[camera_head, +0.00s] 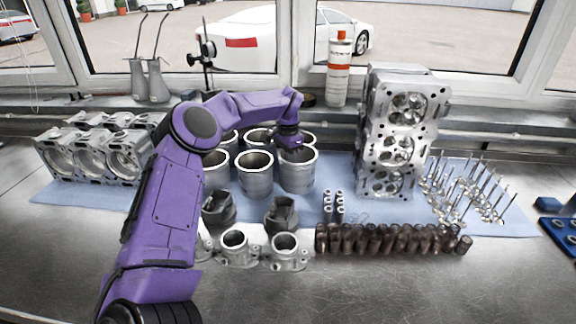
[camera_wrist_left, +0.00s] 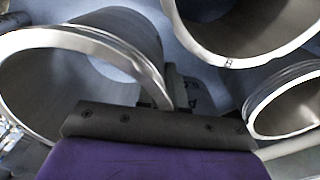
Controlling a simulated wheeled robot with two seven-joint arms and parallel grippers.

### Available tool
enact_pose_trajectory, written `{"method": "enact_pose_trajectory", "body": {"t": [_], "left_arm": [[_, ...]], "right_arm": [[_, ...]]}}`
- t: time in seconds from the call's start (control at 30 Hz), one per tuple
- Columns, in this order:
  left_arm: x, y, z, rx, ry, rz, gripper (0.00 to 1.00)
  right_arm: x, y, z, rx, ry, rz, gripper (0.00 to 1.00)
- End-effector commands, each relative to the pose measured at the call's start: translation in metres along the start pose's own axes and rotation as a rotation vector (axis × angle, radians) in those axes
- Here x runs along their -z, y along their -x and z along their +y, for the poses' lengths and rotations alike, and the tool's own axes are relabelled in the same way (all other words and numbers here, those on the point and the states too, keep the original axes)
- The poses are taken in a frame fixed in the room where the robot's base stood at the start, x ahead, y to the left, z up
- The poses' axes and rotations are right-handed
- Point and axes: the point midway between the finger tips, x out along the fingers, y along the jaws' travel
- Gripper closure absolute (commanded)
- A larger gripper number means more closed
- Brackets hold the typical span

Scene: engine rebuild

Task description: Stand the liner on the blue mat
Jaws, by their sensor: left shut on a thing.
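The liner (camera_head: 298,174) is a grey metal cylinder, upright at the front right of a group of several like liners. Its foot appears to be on or very near the blue mat (camera_head: 75,192); I cannot tell if it touches. My left gripper (camera_head: 290,146) is at its top rim, pointing down, shut on its wall. In the left wrist view the gripper (camera_wrist_left: 178,100) meets the wall of the tilted-looking liner (camera_wrist_left: 125,40) at left; the far finger is mostly hidden. My right gripper is not in view.
Other liners (camera_head: 254,175) stand close at left and behind. A cylinder head (camera_head: 392,150) stands to the right, with valves (camera_head: 465,190) beyond it. An engine block (camera_head: 100,150) is at left. Dark pistons (camera_head: 283,213) and a row of brown parts (camera_head: 390,239) lie in front.

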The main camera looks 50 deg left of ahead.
Motion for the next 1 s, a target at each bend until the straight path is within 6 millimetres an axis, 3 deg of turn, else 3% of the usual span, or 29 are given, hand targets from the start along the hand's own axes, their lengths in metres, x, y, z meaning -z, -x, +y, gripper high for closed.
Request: {"method": "enact_pose_trajectory", "body": {"t": [0.2,0.6,0.63,0.7,1.0], "left_arm": [[0.000,-0.030,-0.001,-0.001,0.000,-0.001,1.00],[0.000,-0.036,0.000,0.000,0.000,0.000,1.00],[0.000,-0.035,0.000,0.000,0.000,-0.001,0.82],[0.000,-0.034,0.000,0.000,0.000,-0.002,0.66],[0.000,-0.031,0.000,0.000,0.000,-0.002,0.66]], "right_arm": [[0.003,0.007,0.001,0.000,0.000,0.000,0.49],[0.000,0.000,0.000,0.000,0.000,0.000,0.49],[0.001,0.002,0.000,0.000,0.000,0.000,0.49],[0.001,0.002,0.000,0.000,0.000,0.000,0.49],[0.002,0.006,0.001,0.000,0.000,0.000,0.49]]}}
